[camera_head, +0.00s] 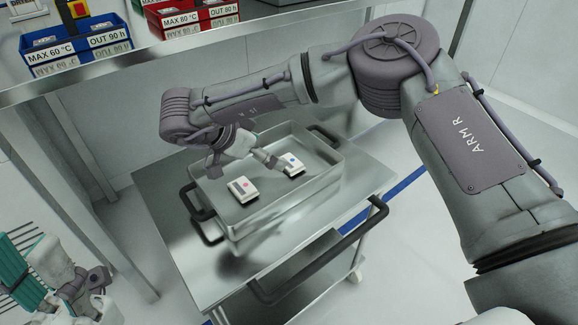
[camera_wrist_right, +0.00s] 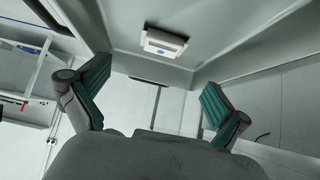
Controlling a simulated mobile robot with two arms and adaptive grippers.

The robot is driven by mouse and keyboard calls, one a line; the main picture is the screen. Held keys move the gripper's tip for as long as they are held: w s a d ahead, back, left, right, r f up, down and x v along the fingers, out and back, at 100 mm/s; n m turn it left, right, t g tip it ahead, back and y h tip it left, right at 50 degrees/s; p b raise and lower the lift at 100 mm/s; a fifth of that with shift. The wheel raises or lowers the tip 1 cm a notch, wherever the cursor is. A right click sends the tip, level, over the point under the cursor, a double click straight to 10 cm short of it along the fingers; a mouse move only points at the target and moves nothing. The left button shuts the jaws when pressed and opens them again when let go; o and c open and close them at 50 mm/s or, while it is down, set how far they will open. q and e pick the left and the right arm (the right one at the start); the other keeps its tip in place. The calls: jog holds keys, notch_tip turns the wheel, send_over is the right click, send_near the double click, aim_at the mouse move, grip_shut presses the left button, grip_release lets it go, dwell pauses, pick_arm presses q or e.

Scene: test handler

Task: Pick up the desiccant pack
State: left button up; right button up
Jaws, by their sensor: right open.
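Two small white packs lie apart on the floor of a metal tray (camera_head: 318,193). The other white pack with a blue mark (camera_head: 292,166) is farther right; I cannot tell which is the desiccant pack. My right gripper (camera_head: 243,166) is open and empty, low over the tray. In the right wrist view the blue-marked pack (camera_wrist_right: 165,43) shows beyond and between the spread fingers (camera_wrist_right: 155,95), not gripped.
The tray stands on a metal cart with black handles (camera_head: 318,262). A shelf above holds a blue bin (camera_head: 75,52) and a red bin (camera_head: 190,22). A shelf post (camera_head: 85,190) stands left of the cart.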

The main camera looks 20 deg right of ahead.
aim_at(290, 162)
jog(key=x, duration=0.3)
jog(key=shift+a, duration=0.1)
jog(key=b+x, duration=0.3)
jog(key=x, duration=0.2)
jog(key=shift+a+f, duration=0.15)
jog(key=shift+f, duration=0.1)
jog(key=c, duration=1.1)
